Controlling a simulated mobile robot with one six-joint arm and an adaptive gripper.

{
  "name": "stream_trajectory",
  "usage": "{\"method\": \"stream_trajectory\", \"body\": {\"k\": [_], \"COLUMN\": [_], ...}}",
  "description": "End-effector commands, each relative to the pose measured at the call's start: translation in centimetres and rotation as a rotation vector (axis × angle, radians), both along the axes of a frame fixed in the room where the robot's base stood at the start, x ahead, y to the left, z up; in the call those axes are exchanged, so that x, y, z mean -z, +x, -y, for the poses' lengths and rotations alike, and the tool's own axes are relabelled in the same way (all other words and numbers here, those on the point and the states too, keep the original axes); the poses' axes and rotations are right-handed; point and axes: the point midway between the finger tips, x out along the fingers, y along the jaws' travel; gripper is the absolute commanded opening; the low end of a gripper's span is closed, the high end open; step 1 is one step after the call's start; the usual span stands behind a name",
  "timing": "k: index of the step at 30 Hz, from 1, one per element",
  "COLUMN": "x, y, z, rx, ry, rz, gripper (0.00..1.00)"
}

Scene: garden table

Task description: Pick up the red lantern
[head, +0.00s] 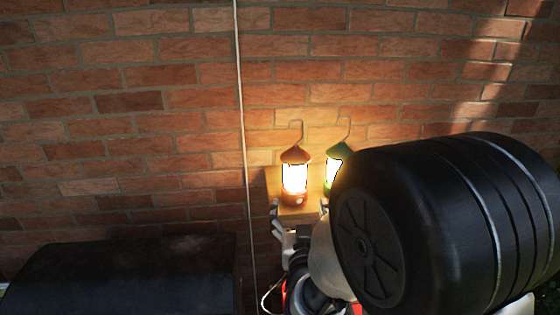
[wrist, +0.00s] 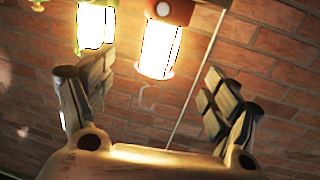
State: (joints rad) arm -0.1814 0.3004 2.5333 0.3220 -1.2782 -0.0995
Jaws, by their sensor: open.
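The red lantern (head: 295,158) stands upright and lit on a small wooden table (head: 272,183), with a wire hook on top. In the wrist view the red lantern (wrist: 172,11) appears upside down at the top centre. A green lantern (head: 337,153), also lit, stands just to its right and is partly hidden by my arm; in the wrist view it is at the upper left (wrist: 94,28). My gripper (head: 299,218) is in front of the red lantern. In the wrist view my gripper (wrist: 158,88) is open and empty, its fingers apart below the red lantern.
A brick wall (head: 130,120) rises close behind the lanterns. A thin pale cable or pole (head: 242,110) runs down the wall to their left. A dark rounded object (head: 125,275) stands at the lower left. My dark arm link covers the right side.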

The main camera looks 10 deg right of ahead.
Motion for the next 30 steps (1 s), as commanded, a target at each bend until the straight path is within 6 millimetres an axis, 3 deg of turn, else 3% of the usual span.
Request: {"method": "stream_trajectory", "body": {"k": [5, 15, 25, 30], "x": [-0.3, 0.0, -0.1, -0.5], "y": [0.5, 7.9, 10.8, 13.4], "z": [0.1, 1.0, 1.3, 1.5], "rx": [-0.004, -0.003, -0.004, -0.004], "ry": [0.002, 0.004, 0.004, 0.004], "rz": [-0.005, 0.001, -0.001, 0.0], "gripper": [0.81, 0.81, 0.81, 0.81]}}
